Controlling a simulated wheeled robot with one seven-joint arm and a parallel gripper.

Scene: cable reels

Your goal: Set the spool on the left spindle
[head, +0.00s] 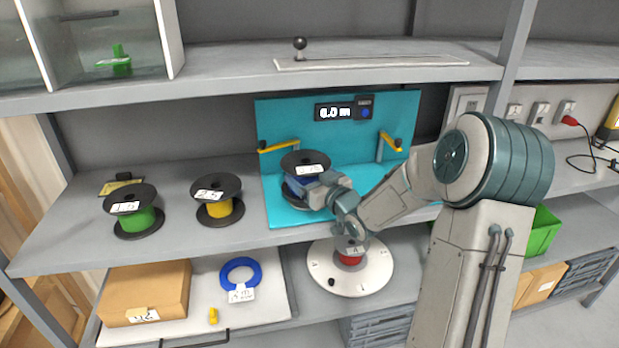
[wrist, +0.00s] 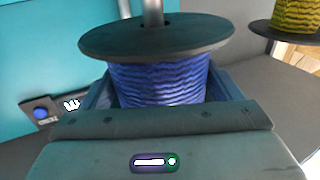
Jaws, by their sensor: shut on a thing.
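My gripper (head: 318,190) is shut on the blue spool (head: 296,184), which has dark flanges and a white label on top. In the wrist view the blue winding (wrist: 158,82) sits between the jaws. A grey metal post (wrist: 152,12), apparently the left spindle, meets the outer face of a flange at its hole. How far it goes in cannot be told. The spool stands upright at the left side of the teal stand (head: 338,100). The right post (head: 380,150) stands bare beside a yellow arm (head: 390,141).
A green spool (head: 137,218) and a yellow spool (head: 220,208) stand on the shelf to the left. Another yellow arm (head: 278,147) is just behind the held spool. A round white turntable (head: 325,275) with a red spool (head: 350,259) is below.

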